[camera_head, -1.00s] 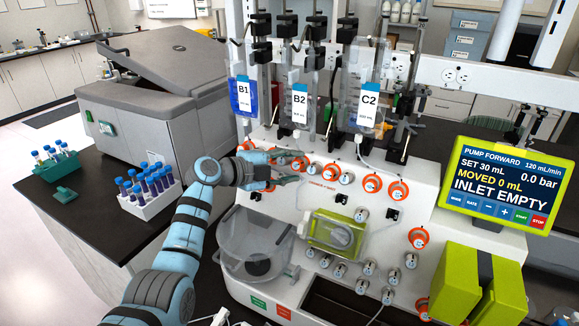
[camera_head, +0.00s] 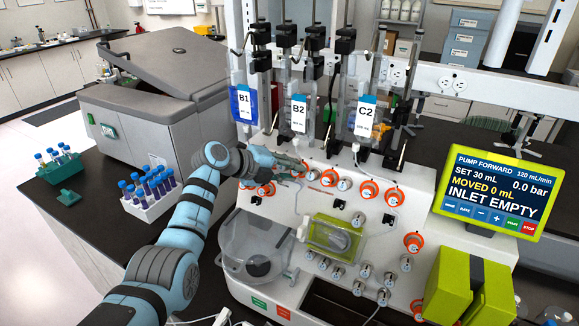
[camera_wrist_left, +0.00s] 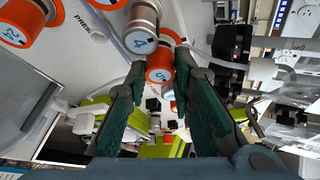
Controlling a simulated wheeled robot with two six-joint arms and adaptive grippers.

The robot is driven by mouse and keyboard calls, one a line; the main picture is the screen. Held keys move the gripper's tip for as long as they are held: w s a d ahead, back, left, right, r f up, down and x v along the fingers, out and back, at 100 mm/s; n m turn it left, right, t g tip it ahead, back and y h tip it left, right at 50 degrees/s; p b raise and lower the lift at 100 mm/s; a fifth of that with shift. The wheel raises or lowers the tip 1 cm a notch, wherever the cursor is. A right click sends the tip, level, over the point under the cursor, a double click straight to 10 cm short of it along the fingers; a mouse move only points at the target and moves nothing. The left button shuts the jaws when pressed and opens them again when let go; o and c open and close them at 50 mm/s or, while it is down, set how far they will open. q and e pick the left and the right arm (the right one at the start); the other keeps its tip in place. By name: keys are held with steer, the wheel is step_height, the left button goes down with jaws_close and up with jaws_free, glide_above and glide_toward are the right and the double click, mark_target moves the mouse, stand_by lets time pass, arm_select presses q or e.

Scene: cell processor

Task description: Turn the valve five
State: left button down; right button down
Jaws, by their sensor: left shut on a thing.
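Valve five, an orange-ringed knob marked 5 (camera_wrist_left: 160,75), sits between the two dark fingers of my left gripper (camera_wrist_left: 157,82) in the left wrist view. The fingers are shut on it from both sides. In the head view my left gripper (camera_head: 295,169) reaches the upper row of valves on the white machine (camera_head: 400,215), and its fingers hide most of valve five there. Valve four (camera_wrist_left: 142,40) is just above valve five in the wrist view. My right gripper is not in view.
Other orange-ringed valves (camera_head: 368,189) stand close along the same row. Bags B1 (camera_head: 244,105), B2 (camera_head: 299,115) and C2 (camera_head: 365,118) hang above. A clear round vessel (camera_head: 250,250) is below. The pump screen (camera_head: 492,188) reads INLET EMPTY.

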arm_select(q)
steer(key=c, duration=1.4)
jaws_free()
steer(key=shift+a, duration=0.1)
